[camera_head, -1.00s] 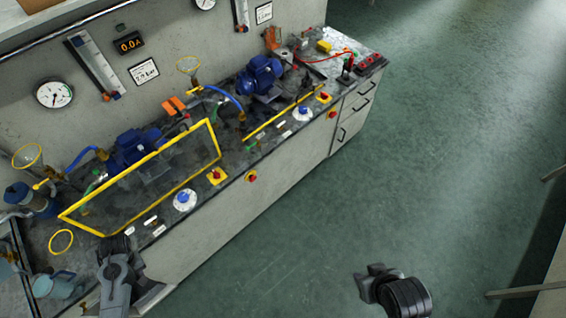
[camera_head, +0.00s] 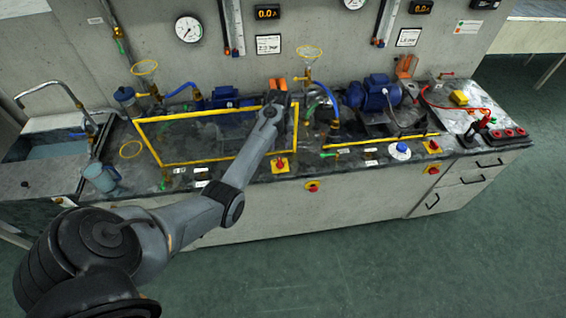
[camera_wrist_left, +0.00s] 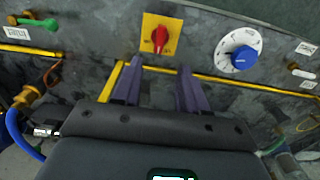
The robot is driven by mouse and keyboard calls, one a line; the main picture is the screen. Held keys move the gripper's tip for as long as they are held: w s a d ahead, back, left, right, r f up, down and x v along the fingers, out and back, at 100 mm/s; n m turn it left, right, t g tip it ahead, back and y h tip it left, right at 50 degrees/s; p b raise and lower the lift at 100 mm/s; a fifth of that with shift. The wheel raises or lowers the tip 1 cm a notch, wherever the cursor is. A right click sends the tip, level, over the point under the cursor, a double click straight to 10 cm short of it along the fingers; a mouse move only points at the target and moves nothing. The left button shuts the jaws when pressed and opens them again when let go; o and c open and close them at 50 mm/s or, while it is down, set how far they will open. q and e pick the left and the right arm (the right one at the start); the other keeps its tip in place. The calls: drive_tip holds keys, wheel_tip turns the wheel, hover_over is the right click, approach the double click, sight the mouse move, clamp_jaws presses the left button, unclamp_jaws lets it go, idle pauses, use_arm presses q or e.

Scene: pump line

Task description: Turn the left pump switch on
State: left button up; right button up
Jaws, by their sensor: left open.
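The left pump switch, a red rotary handle on a square yellow plate (camera_head: 280,164), sits on the counter's front strip; it also shows upright in the left wrist view (camera_wrist_left: 160,38). Its markings are too small to read. The left pump (camera_head: 222,97) is a blue motor behind the yellow-framed clear guard (camera_head: 165,163). My left gripper (camera_head: 273,108) is over the guard's right part, behind the switch; its fingertips are hard to make out there. In the left wrist view its two fingers (camera_wrist_left: 158,84) are apart and empty, pointing towards the switch without touching it.
A blue dial (camera_wrist_left: 239,56) lies beside the switch in the left wrist view; my arm hides it in the head view. A second red switch (camera_head: 433,146) and blue dial (camera_head: 400,150) serve the right pump (camera_head: 372,92). A red stop button (camera_head: 312,186) is on the cabinet front.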

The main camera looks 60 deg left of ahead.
sight(280, 161)
use_arm(q)
wheel_tip(280, 161, down, 10)
drive_tip(key=shift+f+b, duration=0.1)
drive_tip(key=shift+b, duration=0.7)
clamp_jaws()
